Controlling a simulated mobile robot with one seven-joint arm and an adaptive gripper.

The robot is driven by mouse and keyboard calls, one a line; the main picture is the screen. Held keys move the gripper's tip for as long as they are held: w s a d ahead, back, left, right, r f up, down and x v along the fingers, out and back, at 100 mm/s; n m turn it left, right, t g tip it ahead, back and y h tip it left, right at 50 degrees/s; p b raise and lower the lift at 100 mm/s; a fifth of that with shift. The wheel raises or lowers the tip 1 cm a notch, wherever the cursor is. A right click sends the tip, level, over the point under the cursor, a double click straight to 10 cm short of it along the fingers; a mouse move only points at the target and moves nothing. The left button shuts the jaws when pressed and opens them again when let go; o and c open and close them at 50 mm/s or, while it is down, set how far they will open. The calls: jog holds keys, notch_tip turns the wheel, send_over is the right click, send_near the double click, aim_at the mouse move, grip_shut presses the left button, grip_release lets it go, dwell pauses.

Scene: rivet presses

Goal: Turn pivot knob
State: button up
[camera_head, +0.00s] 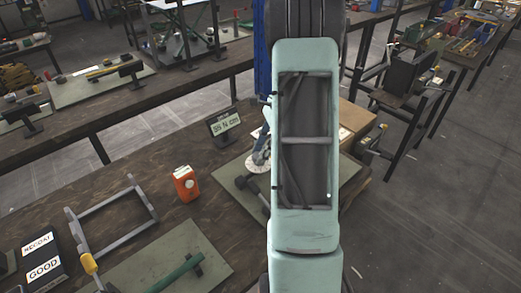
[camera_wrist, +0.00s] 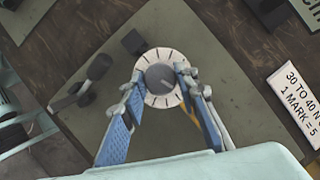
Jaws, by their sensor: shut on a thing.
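The pivot knob (camera_wrist: 160,78) is a dark grey round knob at the centre of a white dial (camera_wrist: 165,99) with black tick marks. In the wrist view my gripper (camera_wrist: 161,84) has a finger on either side of the knob, shut on it from above. In the head view the dial (camera_head: 257,165) shows partly beside my arm, which hides the knob. My gripper (camera_head: 263,150) shows there only as a blue and grey sliver. A small display (camera_head: 224,123) reads 55 N cm.
The dial sits on a grey-green mat (camera_wrist: 160,35) on a wooden bench. A white sign (camera_wrist: 295,90) reads 30 to 40 N, 1 mark = 5, partly cut off. A dark lever-like part (camera_wrist: 92,78) stands left of the dial. An orange box (camera_head: 185,184) and a grey frame (camera_head: 112,220) stand farther left.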

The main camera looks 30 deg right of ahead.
jog(key=n+g, duration=0.1)
jog(key=n, duration=0.2)
jog(key=n+g+p, duration=0.1)
jog(key=n, duration=0.1)
jog(key=shift+w+r+n, duration=0.1)
jog(key=shift+w+n, duration=0.1)
jog(key=shift+n, duration=0.2)
jog(key=n+g, duration=0.1)
jog(key=n, duration=0.1)
jog(key=n+g+p, duration=0.1)
jog(key=n, duration=0.2)
jog(key=shift+w+h, duration=0.15)
jog(key=shift+h, duration=0.25)
jog(key=shift+n, duration=0.3)
jog(key=o, duration=1.1)
jog(key=v, duration=1.2)
